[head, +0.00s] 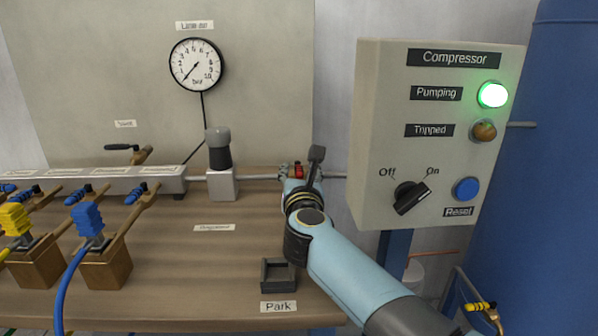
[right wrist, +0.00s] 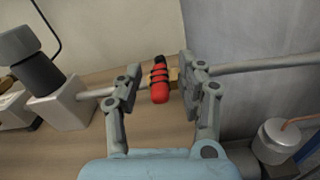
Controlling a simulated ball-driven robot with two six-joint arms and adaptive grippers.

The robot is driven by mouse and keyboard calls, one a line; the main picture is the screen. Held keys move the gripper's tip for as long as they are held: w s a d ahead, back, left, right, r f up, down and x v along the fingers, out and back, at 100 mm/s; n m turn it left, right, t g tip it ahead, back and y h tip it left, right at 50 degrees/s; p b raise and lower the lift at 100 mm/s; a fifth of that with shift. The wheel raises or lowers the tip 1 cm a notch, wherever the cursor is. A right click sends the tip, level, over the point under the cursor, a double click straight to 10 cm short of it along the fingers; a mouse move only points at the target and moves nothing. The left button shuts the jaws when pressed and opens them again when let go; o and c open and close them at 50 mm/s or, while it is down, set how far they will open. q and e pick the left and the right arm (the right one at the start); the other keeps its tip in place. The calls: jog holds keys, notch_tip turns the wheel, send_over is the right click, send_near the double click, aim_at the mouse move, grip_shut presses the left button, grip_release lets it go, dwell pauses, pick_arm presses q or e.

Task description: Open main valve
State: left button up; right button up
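The main valve appears as a red handle (right wrist: 160,88) with dark bands on a brass body, set in the grey pipe. In the right wrist view the handle points across the pipe line. In the head view the red handle (head: 298,170) is partly hidden by my right gripper (head: 301,164). In the right wrist view my right gripper (right wrist: 157,72) is open, one finger on each side of the handle, with visible gaps. How deep the fingers reach around it is hard to tell. My left gripper is not in view.
A line air gauge (head: 197,64) has its needle low. The compressor box (head: 375,130) stands right, its green Pumping lamp (head: 493,95) lit and knob (head: 411,197) towards On. A grey block with dark cap (head: 218,150) stands left of the valve. An empty Park holder (head: 279,275) sits in front.

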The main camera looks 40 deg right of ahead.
jog(key=shift+w, duration=0.1)
grip_shut()
dwell(0.5)
